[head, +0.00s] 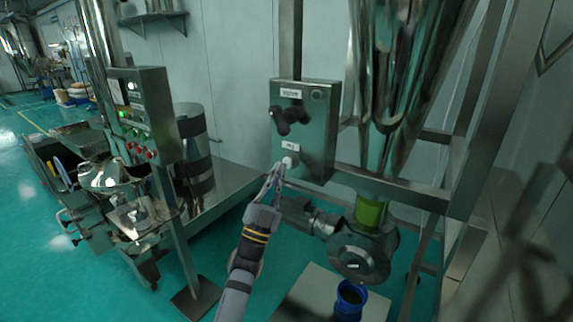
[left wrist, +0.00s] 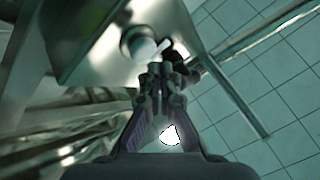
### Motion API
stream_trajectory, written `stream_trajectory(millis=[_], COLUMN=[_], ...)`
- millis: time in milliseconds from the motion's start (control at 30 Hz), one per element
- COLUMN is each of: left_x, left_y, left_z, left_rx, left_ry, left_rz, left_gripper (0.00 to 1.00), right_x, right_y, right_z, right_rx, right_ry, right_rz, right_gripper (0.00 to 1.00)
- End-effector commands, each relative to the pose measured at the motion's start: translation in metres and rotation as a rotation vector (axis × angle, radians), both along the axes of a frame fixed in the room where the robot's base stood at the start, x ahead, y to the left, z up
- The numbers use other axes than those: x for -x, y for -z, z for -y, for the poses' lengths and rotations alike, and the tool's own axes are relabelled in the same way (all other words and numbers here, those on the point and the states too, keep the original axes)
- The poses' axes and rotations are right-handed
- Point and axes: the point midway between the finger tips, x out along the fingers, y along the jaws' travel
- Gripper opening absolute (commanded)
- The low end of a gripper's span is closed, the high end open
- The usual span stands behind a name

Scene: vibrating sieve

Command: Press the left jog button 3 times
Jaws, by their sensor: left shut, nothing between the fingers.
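A metal control box (head: 313,103) hangs on a post in the middle of the head view. It carries a label reading Valve, a dark three-lobed knob (head: 290,115), and a pale round button (head: 290,161) under a small label at its lower left. My left gripper (head: 278,170) is shut and empty, its tips at or very near the pale button; I cannot tell whether they touch. In the left wrist view the round button (left wrist: 137,42) shows just beyond the fingertips (left wrist: 158,68) on the box face (left wrist: 95,45). My right gripper is not in view.
A second control panel (head: 143,115) with green and red buttons stands on a post at the left. A shiny hopper (head: 400,80) and a valve body (head: 360,255) stand right of the box. A blue container (head: 349,300) sits below. Green floor lies open at the left.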

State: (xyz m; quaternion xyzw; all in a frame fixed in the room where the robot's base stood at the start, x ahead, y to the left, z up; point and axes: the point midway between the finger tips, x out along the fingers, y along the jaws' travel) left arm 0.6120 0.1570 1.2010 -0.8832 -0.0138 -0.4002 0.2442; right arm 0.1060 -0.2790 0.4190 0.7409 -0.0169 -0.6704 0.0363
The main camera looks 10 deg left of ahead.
Motion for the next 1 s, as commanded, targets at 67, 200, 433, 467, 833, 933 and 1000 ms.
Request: stream_trajectory(millis=[67, 200, 433, 467, 833, 933, 1000], left_x=[-0.002, -0.007, -0.007, -0.007, -0.01, -0.011, -0.012], left_y=[-0.001, 0.0, 0.0, 0.0, 0.0, 0.0, 0.0], left_z=[0.001, 0.003, 0.003, 0.003, 0.004, 0.004, 0.004], left_rx=[0.0, 0.001, 0.0, 0.0, 0.0, 0.0, 0.0], left_ry=[0.0, 0.001, 0.0, 0.0, 0.0, 0.0, 0.0], left_rz=[0.001, 0.0, 0.0, 0.0, 0.001, 0.001, 0.001], left_gripper=[0.0, 0.0, 0.0, 0.0, 0.0, 0.0, 0.0], right_x=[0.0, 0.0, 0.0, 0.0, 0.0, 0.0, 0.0], right_y=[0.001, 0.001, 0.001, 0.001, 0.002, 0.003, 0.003], right_z=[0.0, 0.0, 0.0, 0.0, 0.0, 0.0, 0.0], right_rx=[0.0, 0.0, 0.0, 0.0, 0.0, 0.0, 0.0], right_ry=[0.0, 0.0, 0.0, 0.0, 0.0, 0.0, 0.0], right_rz=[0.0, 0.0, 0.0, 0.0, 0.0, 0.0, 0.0], right_gripper=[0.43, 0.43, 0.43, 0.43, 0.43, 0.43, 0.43])
